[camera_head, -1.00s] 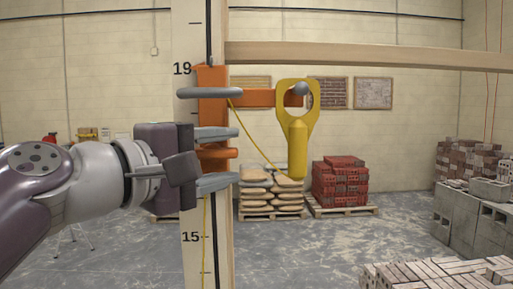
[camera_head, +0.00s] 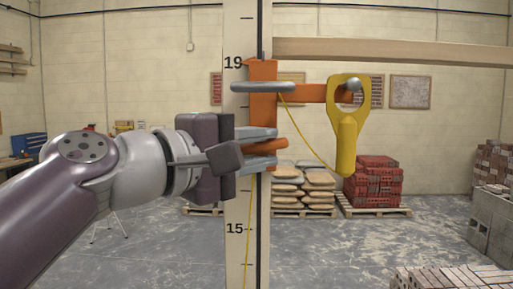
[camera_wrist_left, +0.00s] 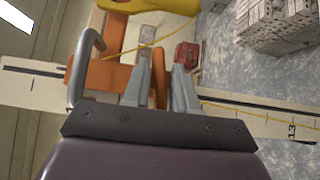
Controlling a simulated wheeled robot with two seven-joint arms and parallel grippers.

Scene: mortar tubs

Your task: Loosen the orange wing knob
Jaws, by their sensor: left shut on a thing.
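The orange wing knob (camera_head: 268,146) sits low on the orange clamp (camera_head: 263,108) on the upright pale numbered staff (camera_head: 234,255). Its wing is tilted, right end higher. My left gripper (camera_head: 262,147) comes in from the left, one finger above and one below the knob, shut on it. In the left wrist view the two grey fingers (camera_wrist_left: 162,85) flank the knob (camera_wrist_left: 159,84), which is partly hidden. The clamp also shows there (camera_wrist_left: 106,74). My right gripper is in neither view.
A grey bar handle (camera_head: 262,87) crosses the clamp just above the gripper. A yellow holder (camera_head: 347,130) hangs from the clamp's orange arm, with a yellow cord looping to the clamp. A timber beam (camera_head: 390,52) runs above. Bagged and brick pallets stand behind.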

